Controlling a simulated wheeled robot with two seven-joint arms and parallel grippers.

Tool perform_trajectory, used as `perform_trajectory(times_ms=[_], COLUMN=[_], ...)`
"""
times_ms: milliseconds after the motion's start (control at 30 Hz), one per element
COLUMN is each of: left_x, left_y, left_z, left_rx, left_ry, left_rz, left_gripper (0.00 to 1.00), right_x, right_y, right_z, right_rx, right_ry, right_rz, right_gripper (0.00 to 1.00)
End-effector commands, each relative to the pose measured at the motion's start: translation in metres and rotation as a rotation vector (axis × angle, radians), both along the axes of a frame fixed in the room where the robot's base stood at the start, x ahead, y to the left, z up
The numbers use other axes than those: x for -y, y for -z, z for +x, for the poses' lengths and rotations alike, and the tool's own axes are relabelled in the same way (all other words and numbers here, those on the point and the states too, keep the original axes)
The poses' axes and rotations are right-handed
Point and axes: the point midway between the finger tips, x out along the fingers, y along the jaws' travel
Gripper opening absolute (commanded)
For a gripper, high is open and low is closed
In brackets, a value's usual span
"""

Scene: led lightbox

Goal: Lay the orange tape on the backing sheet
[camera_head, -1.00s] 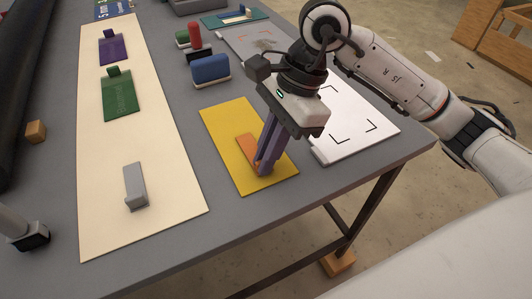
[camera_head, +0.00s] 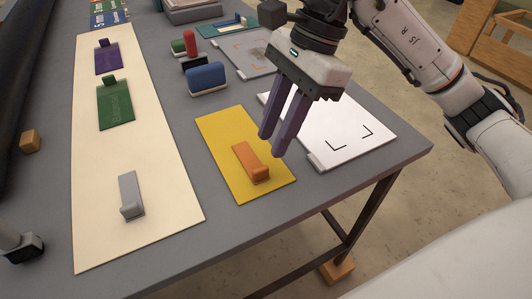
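The orange tape (camera_head: 249,160), a flat strip with a raised block at its near end, lies on a yellow sheet (camera_head: 218,125). My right gripper (camera_head: 274,145) is open and empty, above and just right of the orange tape, with a gap between its two purple fingers. A long cream sheet (camera_head: 150,195) lies to the left; I cannot tell which sheet is the backing sheet. A white board (camera_head: 345,125) with black corner marks lies to the right, partly hidden by the gripper.
On the cream sheet lie a grey piece (camera_head: 131,195), a green piece (camera_head: 115,105) and a purple piece (camera_head: 107,58). A blue block (camera_head: 207,78) stands behind the yellow sheet. A wooden block (camera_head: 30,141) is at the left. The table's front edge is close.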

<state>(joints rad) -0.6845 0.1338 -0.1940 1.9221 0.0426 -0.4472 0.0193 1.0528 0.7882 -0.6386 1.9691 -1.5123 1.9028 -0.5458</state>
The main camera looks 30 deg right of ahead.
Motion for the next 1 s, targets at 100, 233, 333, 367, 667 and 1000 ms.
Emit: perform_trajectory(times_ms=[100, 233, 333, 367, 667, 1000], left_x=[0.0, 0.0, 0.001, 0.001, 0.001, 0.001], left_y=[0.001, 0.001, 0.0, 0.0, 0.0, 0.0], left_z=[0.0, 0.0, 0.0, 0.0, 0.0, 0.0], left_rx=[-0.001, 0.0, 0.0, 0.0, 0.001, 0.0], left_ry=[0.001, 0.001, 0.001, 0.001, 0.002, 0.003], left_rz=[0.001, 0.0, 0.0, 0.0, -0.001, -0.001], left_gripper=[0.31, 0.31, 0.31, 0.31, 0.31, 0.31], right_x=[0.008, 0.013, 0.015, 0.016, 0.016, 0.016], right_y=[-0.022, -0.037, -0.042, -0.043, -0.044, -0.044], right_z=[0.001, 0.001, 0.001, 0.001, 0.001, 0.001], right_rx=[0.003, 0.001, 0.001, 0.001, 0.0, 0.0], right_ry=[0.002, 0.001, 0.001, 0.001, 0.001, 0.001], right_rz=[0.0, 0.0, 0.001, 0.001, 0.0, 0.0], right_gripper=[0.27, 0.27, 0.27, 0.27, 0.27, 0.27])
